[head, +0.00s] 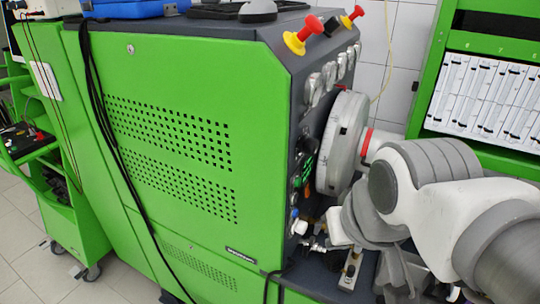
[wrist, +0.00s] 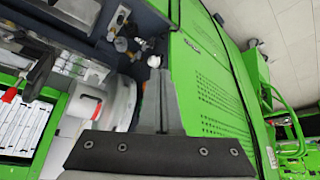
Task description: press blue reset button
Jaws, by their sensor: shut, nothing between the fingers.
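The pump testbench (head: 180,140) is a green cabinet with a dark control side facing right. A small blue spot (head: 294,213), which may be the blue reset button, shows low on that dark side in the head view. A white round knob (head: 299,227) sits just below it. In the wrist view a white round knob (wrist: 154,61) is just beyond the tip of my gripper (wrist: 161,76). The gripper is shut and empty, beside the green panel. I cannot tell whether it touches anything. I cannot make out the blue button for certain in the wrist view.
A large round metal housing (head: 342,143) stands out from the control side, close to my arm. Red and yellow emergency knobs (head: 303,36) are on the top edge. A black cable (head: 100,110) hangs down the green front. A green shelf with white folders (head: 490,95) stands at right.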

